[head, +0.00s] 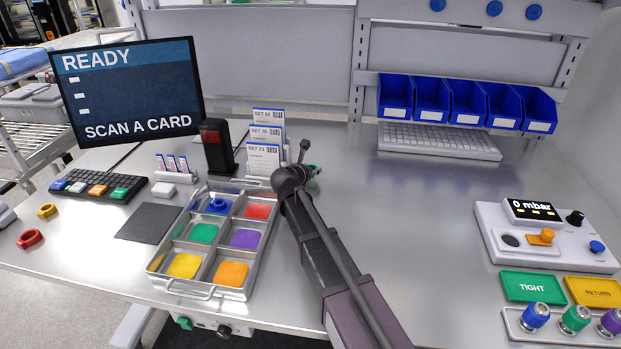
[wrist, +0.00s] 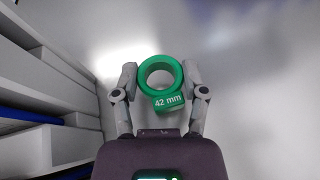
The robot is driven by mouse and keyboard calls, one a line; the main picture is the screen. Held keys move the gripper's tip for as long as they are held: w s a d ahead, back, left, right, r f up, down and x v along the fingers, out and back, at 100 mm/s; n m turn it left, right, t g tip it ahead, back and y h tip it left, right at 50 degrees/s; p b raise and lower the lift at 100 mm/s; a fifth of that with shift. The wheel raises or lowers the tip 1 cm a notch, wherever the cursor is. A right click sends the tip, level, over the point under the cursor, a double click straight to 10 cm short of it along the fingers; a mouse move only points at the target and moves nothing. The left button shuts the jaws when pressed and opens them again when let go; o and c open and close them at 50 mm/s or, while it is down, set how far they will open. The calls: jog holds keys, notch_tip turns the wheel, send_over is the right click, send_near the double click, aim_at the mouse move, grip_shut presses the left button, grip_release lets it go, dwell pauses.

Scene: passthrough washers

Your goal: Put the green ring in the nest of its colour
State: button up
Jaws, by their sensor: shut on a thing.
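The green ring (wrist: 146,92) is held between the two fingers of my gripper (wrist: 160,84) in the wrist view. It has a tag reading 42 mm. In the head view my gripper (head: 308,172) is to the right of the metal tray (head: 254,262), mostly hidden behind my arm, and only a bit of green shows there. The tray has coloured nests. The green nest (head: 202,233) is empty, in the middle row on the left. A blue ring (head: 217,206) sits in the blue nest. The red nest (head: 257,211), purple nest (head: 244,239), yellow nest (head: 184,266) and orange nest (head: 231,274) look empty.
A red ring (head: 30,239) and a yellow ring (head: 47,211) lie at the far left. A card stand (head: 264,158) and black scanner post (head: 216,155) stand behind the tray. A test device (head: 545,240) is at the right. The table's centre right is clear.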

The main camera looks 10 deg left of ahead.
jog(key=shift+f+b, duration=0.7)
jog(key=shift+f, duration=0.4)
jog(key=shift+f, duration=0.1)
jog(key=o, duration=0.8)
jog(key=shift+o, duration=0.2)
jog(key=shift+s+r, duration=0.15)
jog(key=shift+r, duration=0.1)
jog(key=p+v, duration=0.4)
jog(key=v, duration=0.7)
jog(key=shift+s+a+r+p, duration=0.1)
jog(key=shift+s+r+p, duration=0.05)
jog(key=shift+s+p, duration=0.2)
